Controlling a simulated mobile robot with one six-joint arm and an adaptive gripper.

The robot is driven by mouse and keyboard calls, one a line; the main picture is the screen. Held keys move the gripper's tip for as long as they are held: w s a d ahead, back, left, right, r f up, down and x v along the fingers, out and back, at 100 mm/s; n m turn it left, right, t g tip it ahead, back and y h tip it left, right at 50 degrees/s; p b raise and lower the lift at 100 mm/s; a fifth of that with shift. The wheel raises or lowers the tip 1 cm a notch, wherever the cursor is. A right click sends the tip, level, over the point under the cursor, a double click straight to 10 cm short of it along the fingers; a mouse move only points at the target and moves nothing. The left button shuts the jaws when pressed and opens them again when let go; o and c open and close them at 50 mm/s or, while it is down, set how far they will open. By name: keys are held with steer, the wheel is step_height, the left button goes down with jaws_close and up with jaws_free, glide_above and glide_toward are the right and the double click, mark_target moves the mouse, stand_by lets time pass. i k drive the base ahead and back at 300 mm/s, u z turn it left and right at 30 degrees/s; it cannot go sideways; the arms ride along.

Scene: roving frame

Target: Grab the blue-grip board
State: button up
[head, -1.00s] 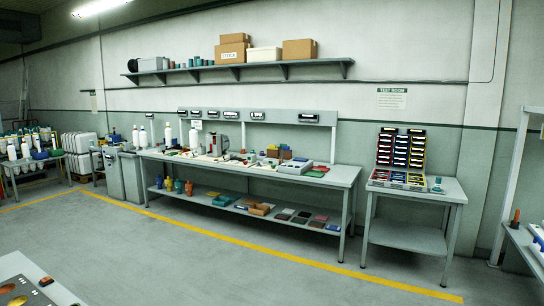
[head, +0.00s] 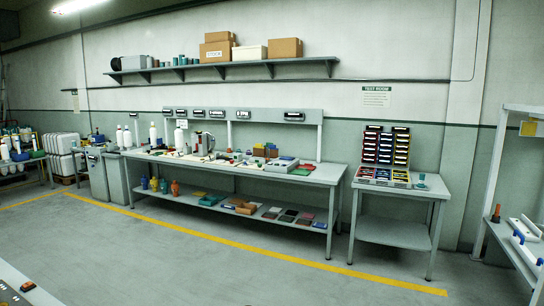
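On the bench at the right edge, a long white board-like piece (head: 523,229) lies with small blue parts near it. These may be the blue grip, but they are too small to be sure. Another pale piece beside it is cut off by the picture's edge. My gripper is not in view.
The right bench (head: 514,250) has an upright post and an orange-brown item (head: 496,214). A small grey table (head: 394,232) with colored bins stands left of it. A long cluttered workbench (head: 325,174) lines the wall. The grey floor (head: 190,255) ahead is clear, with a yellow line.

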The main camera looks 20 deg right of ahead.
mark_target(274, 152)
steer(key=k, duration=0.65)
steer(key=z, duration=0.15)
steer(key=i, duration=2.05)
steer(key=z, duration=0.4)
steer(key=i, duration=2.65)
steer(key=z, duration=0.15)
